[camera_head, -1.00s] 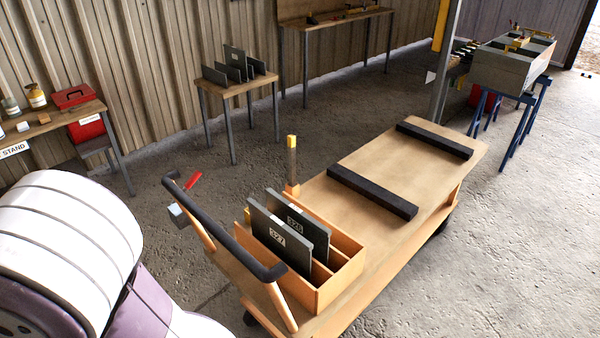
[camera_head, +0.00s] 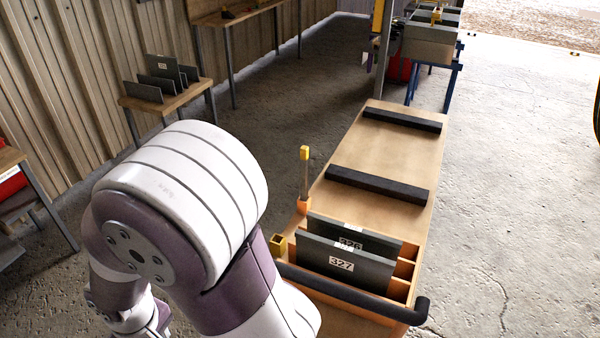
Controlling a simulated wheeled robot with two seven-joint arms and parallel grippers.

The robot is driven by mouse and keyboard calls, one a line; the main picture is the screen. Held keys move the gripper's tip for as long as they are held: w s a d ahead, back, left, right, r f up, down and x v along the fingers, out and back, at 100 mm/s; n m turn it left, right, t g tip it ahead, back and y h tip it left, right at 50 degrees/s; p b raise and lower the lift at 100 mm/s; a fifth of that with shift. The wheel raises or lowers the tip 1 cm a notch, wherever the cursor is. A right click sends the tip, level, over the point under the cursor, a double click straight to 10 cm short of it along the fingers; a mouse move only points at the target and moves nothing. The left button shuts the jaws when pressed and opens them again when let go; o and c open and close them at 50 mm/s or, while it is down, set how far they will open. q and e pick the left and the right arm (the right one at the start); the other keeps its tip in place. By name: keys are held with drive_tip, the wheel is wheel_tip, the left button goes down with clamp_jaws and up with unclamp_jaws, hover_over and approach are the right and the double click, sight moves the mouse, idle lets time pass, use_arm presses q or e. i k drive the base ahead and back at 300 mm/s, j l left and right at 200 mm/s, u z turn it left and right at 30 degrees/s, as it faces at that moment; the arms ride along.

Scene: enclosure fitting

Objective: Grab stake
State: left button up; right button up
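Neither gripper's fingers are in view.
A slotted box on the cart holds grey panels marked 326 (camera_head: 349,243) and 327 (camera_head: 342,266). A yellow square socket (camera_head: 278,245) sits nearby. The dark push handle (camera_head: 345,291) crosses the near end. Two black bars lie across the deck. Concrete floor right of the cart is clear.

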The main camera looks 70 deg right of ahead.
sight(304, 149)
drive_tip(key=i+z, duration=0.2)
drive_tip(key=i, duration=0.35)
drive_tip(key=i+j+z, duration=0.15)
drive_tip(key=i, duration=0.4)
drive_tip(key=i+j+z, duration=0.2)
drive_tip(key=i, duration=0.35)
drive_tip(key=i+l+z, duration=0.2)
drive_tip(key=z, duration=0.25)
drive_tip(key=i+l+z, duration=0.1)
drive_tip(key=i+z, duration=0.55)
drive_tip(key=z, duration=0.25)
drive_tip(key=i+z, duration=0.3)
drive_tip(key=z, duration=0.15)
drive_tip(key=i+j+z, duration=0.2)
drive_tip(key=z, duration=0.25)
drive_tip(key=i+j, duration=0.05)
drive_tip(key=i, duration=0.05)
